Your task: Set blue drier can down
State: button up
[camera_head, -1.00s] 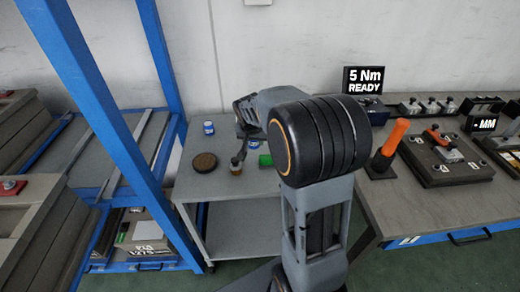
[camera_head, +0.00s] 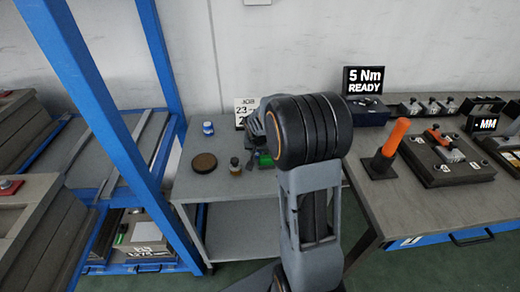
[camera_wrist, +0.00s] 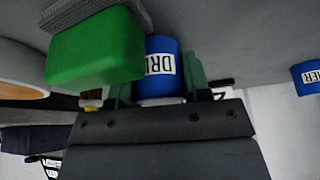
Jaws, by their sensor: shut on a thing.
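A blue drier can (camera_wrist: 162,72) with a white label reading "DRI" stands between the green jaws of my gripper (camera_wrist: 160,88) in the wrist view. The jaws are shut on it. The grey surface lies close beyond it; I cannot tell whether the can touches it. In the head view my gripper is mostly hidden behind my arm, over the right part of the grey cart (camera_head: 225,208), and the held can is not clear. A second blue can (camera_head: 208,128) stands at the back of the cart; a similarly labelled blue can (camera_wrist: 307,77) is at the wrist view's right edge.
A brown disc (camera_head: 204,163) and a small jar (camera_head: 235,166) sit on the cart. A job card (camera_head: 243,108) stands behind. A blue rack post (camera_head: 160,50) is to the left.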

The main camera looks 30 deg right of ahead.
jog(key=shift+f, duration=0.1)
jog(key=o, duration=0.5)
jog(key=shift+c, duration=0.2)
jog(key=o, duration=0.5)
